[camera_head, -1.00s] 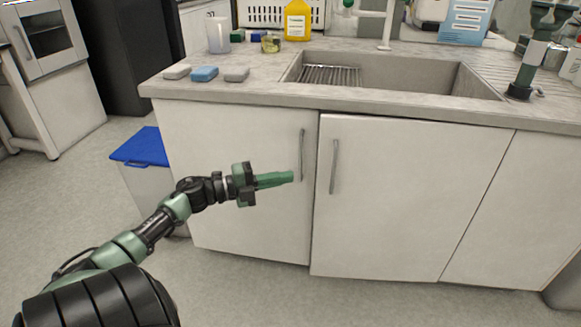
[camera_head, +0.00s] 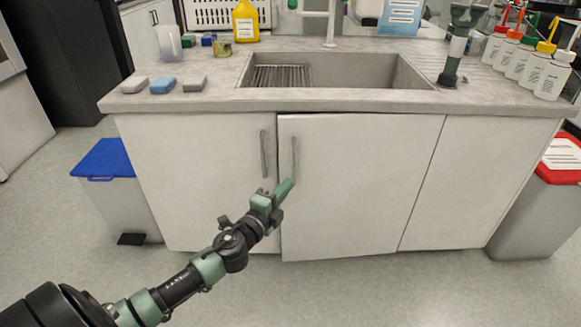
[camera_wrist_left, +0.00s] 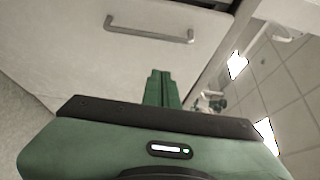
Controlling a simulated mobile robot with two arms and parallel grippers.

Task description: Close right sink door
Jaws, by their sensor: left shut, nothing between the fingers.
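The right sink door (camera_head: 355,185) is a white panel with a vertical metal handle (camera_head: 294,160) near its left edge. It looks almost flush, with a narrow dark gap along its top and left edges. The left sink door (camera_head: 205,175) is beside it, with its own handle (camera_head: 264,153). My left gripper (camera_head: 288,186) is shut and empty, its green fingertips at the right door's left edge, just below the handle. I cannot tell if they touch. In the left wrist view the shut fingers (camera_wrist_left: 161,88) point at a white panel with a handle (camera_wrist_left: 150,28). My right gripper is out of view.
The grey countertop (camera_head: 215,98) with the sink (camera_head: 335,72) overhangs the doors. A bin with a blue lid (camera_head: 105,160) stands at the left, and a red-lidded bin (camera_head: 562,160) at the right. The floor in front is clear.

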